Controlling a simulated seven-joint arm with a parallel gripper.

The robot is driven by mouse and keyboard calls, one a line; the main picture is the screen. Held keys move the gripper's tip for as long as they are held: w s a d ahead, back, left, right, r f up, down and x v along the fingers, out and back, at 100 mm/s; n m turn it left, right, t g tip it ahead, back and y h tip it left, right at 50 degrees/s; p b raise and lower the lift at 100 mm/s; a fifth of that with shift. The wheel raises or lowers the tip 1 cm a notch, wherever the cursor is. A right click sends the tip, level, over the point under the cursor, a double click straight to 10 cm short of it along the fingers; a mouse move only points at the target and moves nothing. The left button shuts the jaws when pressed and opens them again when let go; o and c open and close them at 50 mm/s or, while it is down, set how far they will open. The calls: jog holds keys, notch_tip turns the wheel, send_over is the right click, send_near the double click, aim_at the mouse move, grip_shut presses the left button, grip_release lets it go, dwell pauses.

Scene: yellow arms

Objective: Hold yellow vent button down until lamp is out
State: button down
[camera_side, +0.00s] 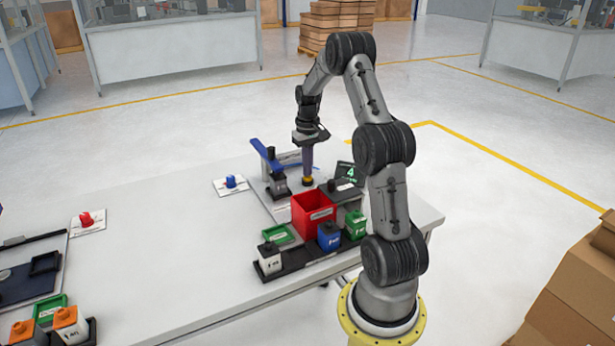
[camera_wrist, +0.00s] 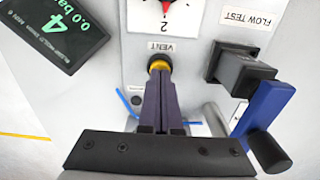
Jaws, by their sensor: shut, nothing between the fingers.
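The yellow vent button (camera_wrist: 159,65) sits on the grey panel beside the VENT label (camera_wrist: 161,47) in the wrist view. It also shows as a yellow ring (camera_side: 308,181) in the side view. My gripper (camera_wrist: 160,76) is shut and empty, with its fingertips at the button and seemingly touching it. In the side view my gripper (camera_side: 307,179) points straight down over the button. The fingertips hide part of the button, so how far it is pressed cannot be told. I cannot make out a lamp clearly, lit or out.
A dark display (camera_wrist: 55,30) shows a green 4 and 0.0 bar. A gauge (camera_wrist: 165,12) with a red needle is partly cut off. A blue lever (camera_wrist: 262,112) stands close to the right. In the side view a red bin (camera_side: 313,215) stands in front of my gripper.

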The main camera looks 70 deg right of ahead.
jog(key=shift+r, duration=3.2)
jog(key=shift+w+a, duration=0.1)
jog(key=shift+w, duration=0.05)
jog(key=w+a+r+n+t+h, duration=0.1)
jog(key=w+a+r+n+t, duration=0.15)
jog(key=a+r, duration=0.6)
jog(key=w+a+r+n+t+h, duration=0.1)
jog(key=w+a+r+n, duration=0.4)
jog(key=a, duration=0.7)
jog(key=s+a+r+n+t+y, duration=0.1)
jog(key=s+a+r+t, duration=0.15)
jog(key=s+a, duration=1.05)
jog(key=s+a+f+y, duration=0.1)
jog(key=s+a+f, duration=0.4)
jog(key=f, duration=0.1)
jog(key=shift+s, duration=0.25)
